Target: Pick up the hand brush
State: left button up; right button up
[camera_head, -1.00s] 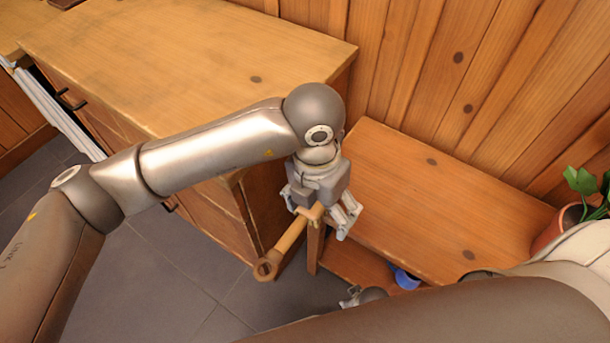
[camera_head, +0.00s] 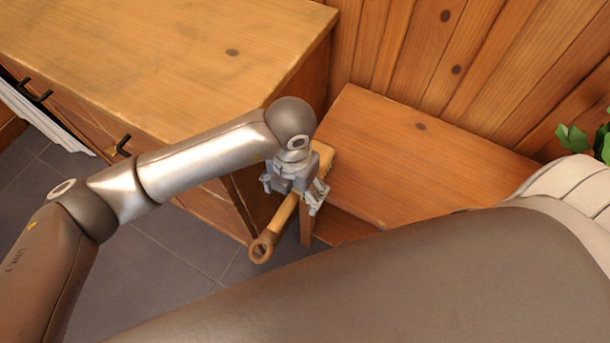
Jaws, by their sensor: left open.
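The hand brush (camera_head: 262,246) has a wooden handle with a ring at its end. It lies at the near left corner of the low wooden bench, with the handle sticking out past the edge towards me. Part of its head shows behind my left gripper, at the bench corner. My left gripper (camera_head: 293,194) is open and points down over the brush, with fingers to either side of the upper handle. It hides the middle of the brush, and I cannot tell whether the fingers touch it. My right gripper is not in view.
The low bench (camera_head: 400,165) is bare in its visible middle, against a plank wall. A taller wooden cabinet (camera_head: 170,60) stands close on the left. A green plant (camera_head: 590,142) is at the right edge. My other arm covers the lower right.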

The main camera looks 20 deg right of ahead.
pick_arm(q)
jog(key=shift+f, duration=0.35)
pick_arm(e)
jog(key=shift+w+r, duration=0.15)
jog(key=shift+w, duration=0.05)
pick_arm(q)
jog(key=shift+c, duration=0.5)
jog(key=c, duration=1.2)
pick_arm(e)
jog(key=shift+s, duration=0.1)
pick_arm(q)
jog(key=shift+r, duration=0.1)
